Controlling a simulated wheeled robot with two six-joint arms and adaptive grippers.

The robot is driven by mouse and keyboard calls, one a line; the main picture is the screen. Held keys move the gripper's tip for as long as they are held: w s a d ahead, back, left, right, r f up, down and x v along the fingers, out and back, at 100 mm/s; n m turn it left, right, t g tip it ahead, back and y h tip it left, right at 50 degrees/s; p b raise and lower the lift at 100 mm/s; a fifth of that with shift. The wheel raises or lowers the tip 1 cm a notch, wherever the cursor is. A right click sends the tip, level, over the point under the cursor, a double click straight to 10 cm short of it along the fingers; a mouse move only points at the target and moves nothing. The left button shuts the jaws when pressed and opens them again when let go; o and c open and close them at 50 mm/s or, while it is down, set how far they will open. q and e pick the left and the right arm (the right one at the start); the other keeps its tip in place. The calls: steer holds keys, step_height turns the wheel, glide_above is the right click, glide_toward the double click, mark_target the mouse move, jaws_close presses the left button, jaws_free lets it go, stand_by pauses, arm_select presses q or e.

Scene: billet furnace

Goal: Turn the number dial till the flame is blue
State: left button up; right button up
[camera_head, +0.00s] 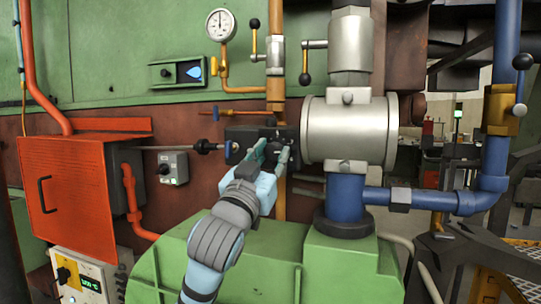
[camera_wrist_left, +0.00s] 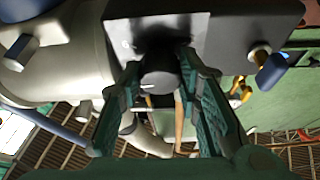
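The number dial (camera_wrist_left: 158,80) is a dark round knob with a short white mark on its face, set on a dark block (camera_wrist_left: 222,32). In the head view the block (camera_head: 236,134) sits left of the silver cylinder. My left gripper (camera_head: 272,152) reaches up to it. In the left wrist view its two green fingers (camera_wrist_left: 160,75) stand apart, one on each side of the dial; whether they touch it is unclear. A blue flame shape (camera_head: 193,72) shows on a small panel with a black knob on the green wall. My right gripper is not in view.
A silver cylinder (camera_head: 347,130) and blue pipe (camera_head: 430,199) stand right of the dial. A gauge (camera_head: 220,25) and black-knobbed levers are above. An orange box (camera_head: 68,188) and grey switch box (camera_head: 173,168) are left; a green housing (camera_head: 335,268) lies below.

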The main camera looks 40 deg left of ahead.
arm_select(q)
steer(key=shift+c, duration=1.3)
steer(key=m+h+p, duration=0.1)
steer(key=m, duration=0.1)
steer(key=shift+a+r+m+p, duration=0.1)
steer(key=shift+r+m+p, duration=0.05)
steer(key=shift+m+p, duration=0.2)
steer(key=shift+h, duration=0.3)
steer(key=o, duration=1.1)
steer(key=shift+o, duration=0.2)
step_height(320, 180, up, 10)
